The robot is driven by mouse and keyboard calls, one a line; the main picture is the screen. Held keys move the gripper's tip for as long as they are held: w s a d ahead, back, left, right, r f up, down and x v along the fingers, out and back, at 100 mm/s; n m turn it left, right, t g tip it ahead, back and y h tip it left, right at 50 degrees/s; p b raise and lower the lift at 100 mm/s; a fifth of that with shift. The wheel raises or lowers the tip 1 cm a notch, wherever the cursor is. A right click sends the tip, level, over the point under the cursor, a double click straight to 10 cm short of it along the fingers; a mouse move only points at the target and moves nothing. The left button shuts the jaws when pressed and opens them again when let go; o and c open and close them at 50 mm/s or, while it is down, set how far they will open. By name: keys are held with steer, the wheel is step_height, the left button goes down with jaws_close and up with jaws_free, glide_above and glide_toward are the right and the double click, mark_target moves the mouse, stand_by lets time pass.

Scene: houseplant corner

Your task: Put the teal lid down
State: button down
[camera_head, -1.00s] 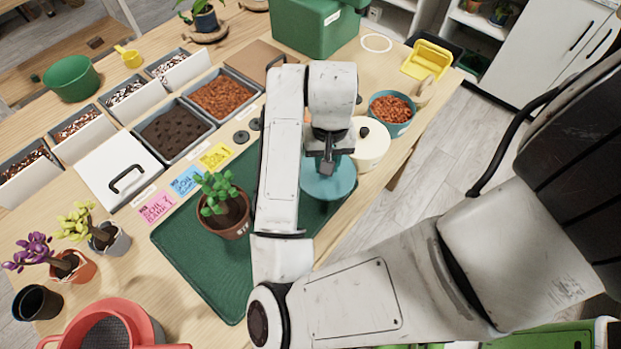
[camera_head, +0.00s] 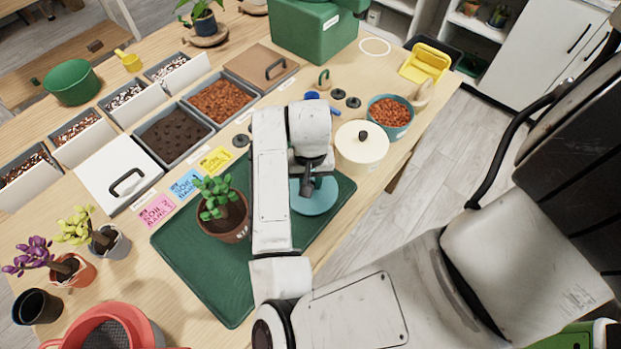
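The teal lid (camera_head: 318,202) is a round disc under my gripper (camera_head: 307,190), over the right part of the dark green mat (camera_head: 195,270). My gripper points down at the lid's middle and appears shut on its knob, which the fingers hide. Whether the lid touches the mat or hangs just above it I cannot tell. My arm covers part of the mat and the lid's left edge.
A potted plant (camera_head: 222,212) stands on the mat left of my arm. A cream lidded pot (camera_head: 360,150) and a teal bowl of bark chips (camera_head: 390,112) stand behind right. Soil bins (camera_head: 172,130) line the back left. The mat's front left is clear.

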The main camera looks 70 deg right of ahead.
steer(key=shift+f, duration=0.25)
steer(key=c, duration=0.9)
jaws_free()
steer(key=shift+r, duration=0.1)
steer(key=shift+c, duration=0.2)
step_height(320, 180, up, 12)
steer(key=p, duration=0.1)
steer(key=shift+r, duration=0.15)
